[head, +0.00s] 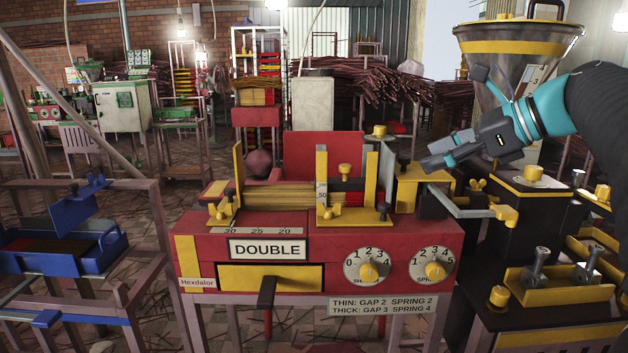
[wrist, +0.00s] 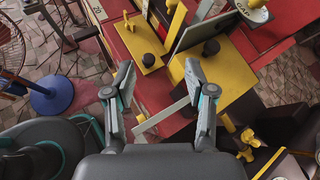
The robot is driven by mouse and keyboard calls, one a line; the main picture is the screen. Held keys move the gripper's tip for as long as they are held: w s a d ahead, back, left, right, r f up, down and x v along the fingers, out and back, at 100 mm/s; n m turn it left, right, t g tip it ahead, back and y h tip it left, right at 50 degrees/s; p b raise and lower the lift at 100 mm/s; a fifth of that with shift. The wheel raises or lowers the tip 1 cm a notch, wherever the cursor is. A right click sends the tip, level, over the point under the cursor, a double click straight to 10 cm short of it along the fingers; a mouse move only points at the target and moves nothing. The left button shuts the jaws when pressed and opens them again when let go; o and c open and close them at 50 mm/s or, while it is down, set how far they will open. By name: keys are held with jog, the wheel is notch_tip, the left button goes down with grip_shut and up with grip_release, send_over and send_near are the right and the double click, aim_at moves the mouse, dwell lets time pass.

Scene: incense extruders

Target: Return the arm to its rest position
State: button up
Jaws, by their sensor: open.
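My gripper (head: 432,160) is at the right of the red machine in the head view, reaching in from the right on my teal and black arm. In the wrist view my gripper (wrist: 163,95) has its two fingers spread wide, with nothing held between them. Below and beyond the fingers lie the yellow plate (wrist: 222,85) and red top of the machine. The red machine (head: 330,236) carries a "DOUBLE" label, two dials and a bundle of thin sticks (head: 280,194) between yellow guides. I cannot tell whether the gripper touches anything.
A funnel-shaped hopper (head: 515,60) stands behind my arm at the right. Black and yellow equipment (head: 560,285) fills the lower right. A blue tray on a frame (head: 65,250) stands at the left. A fan (wrist: 50,92) shows in the wrist view. Tiled floor lies between machines.

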jog(key=s+a+f+n+h, duration=0.2)
jog(key=s+f+n+h, duration=0.2)
jog(key=s+f+n, duration=0.7)
jog(key=s+a+f+n+g+h, duration=0.1)
jog(key=s+a+f+n+h, duration=0.2)
jog(key=s+f+n, duration=0.8)
notch_tip(320, 180, down, 6)
jog(key=shift+f+n+g+h, duration=0.25)
jog(key=shift+n+g+h, duration=0.05)
jog(key=shift+h, duration=0.8)
